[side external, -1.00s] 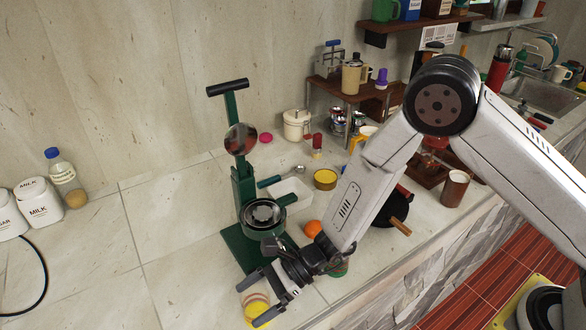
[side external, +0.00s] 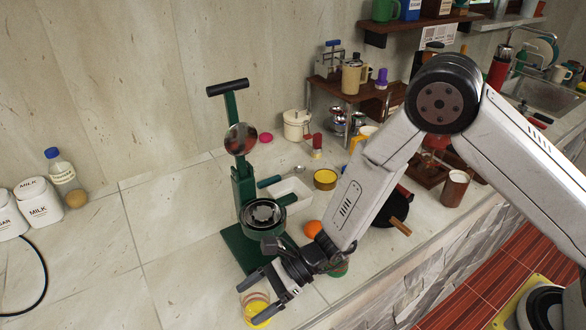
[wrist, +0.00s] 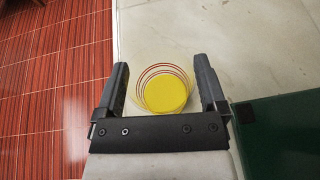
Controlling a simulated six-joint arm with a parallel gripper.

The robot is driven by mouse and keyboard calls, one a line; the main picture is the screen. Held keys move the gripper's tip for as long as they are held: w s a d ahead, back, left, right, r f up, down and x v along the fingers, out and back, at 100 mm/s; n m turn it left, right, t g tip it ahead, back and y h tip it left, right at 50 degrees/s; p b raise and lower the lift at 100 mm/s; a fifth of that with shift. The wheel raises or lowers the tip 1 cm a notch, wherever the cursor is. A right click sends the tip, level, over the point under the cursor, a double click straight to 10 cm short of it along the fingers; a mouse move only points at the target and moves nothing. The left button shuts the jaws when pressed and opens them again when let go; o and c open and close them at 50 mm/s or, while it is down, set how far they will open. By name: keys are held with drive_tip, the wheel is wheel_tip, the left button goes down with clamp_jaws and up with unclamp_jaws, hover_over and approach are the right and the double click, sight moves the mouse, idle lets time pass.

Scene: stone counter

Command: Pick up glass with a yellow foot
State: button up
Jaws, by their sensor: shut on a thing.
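The glass with a yellow foot (side external: 257,311) is at the front of the counter in the side external view. In the wrist view the glass (wrist: 167,93) shows as a yellow disc with thin red rings around its far side. My gripper (side external: 251,301) has one finger on each side of it and is shut on it. In the wrist view the fingers of my gripper (wrist: 162,66) flank the clear wall, part of which is hard to make out. I cannot tell whether the glass is clear of the counter.
A green press (side external: 240,195) stands close behind my gripper, its base beside the glass. An orange ball (side external: 312,229) and a dark pan (side external: 393,209) lie under and beside my arm. The counter's front edge is near.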

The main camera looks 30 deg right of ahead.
drive_tip(key=shift+r, duration=0.5)
drive_tip(key=s+d+r, duration=0.8)
drive_tip(key=s+r, duration=0.3)
drive_tip(key=shift+s+r, duration=0.25)
drive_tip(key=shift+r, duration=0.15)
idle(0.3)
